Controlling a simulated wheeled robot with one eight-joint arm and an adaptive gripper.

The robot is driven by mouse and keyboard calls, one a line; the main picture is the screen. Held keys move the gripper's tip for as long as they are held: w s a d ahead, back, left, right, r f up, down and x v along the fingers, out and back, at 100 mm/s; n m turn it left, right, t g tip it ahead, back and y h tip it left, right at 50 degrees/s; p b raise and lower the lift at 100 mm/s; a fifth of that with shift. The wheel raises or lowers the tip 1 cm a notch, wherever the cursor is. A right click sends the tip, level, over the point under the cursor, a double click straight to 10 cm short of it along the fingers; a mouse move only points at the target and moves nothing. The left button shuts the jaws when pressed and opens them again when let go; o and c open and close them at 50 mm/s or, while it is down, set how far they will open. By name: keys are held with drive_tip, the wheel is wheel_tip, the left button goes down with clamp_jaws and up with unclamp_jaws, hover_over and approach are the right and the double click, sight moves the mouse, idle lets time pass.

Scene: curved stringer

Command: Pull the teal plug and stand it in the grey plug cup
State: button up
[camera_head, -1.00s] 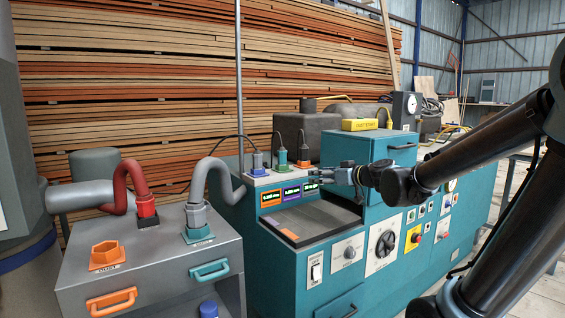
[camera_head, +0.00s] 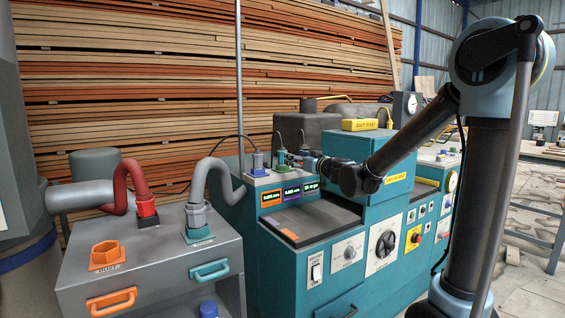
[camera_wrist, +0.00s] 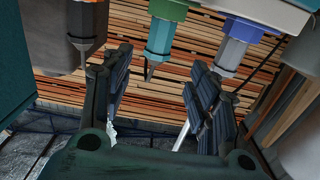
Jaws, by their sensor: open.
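I cannot make out contact with the plug. I cannot pick out the grey plug cup in either view.
A yellow box (camera_head: 359,125) sits behind my arm. A grey cabinet (camera_head: 80,267) with hoses stands at left. The machine's dark recessed tray (camera_head: 316,215) is empty.

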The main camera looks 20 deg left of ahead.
sight(282, 153)
drive_tip(key=x, duration=0.5)
drive_tip(key=shift+w+a, duration=0.3)
drive_tip(key=shift+w+x, duration=0.2)
drive_tip(key=shift+x, duration=2.4)
drive_tip(key=shift+d+r, duration=0.1)
drive_tip(key=shift+d, duration=0.05)
drive_tip(key=shift+c, duration=0.3)
drive_tip(key=c, duration=1)
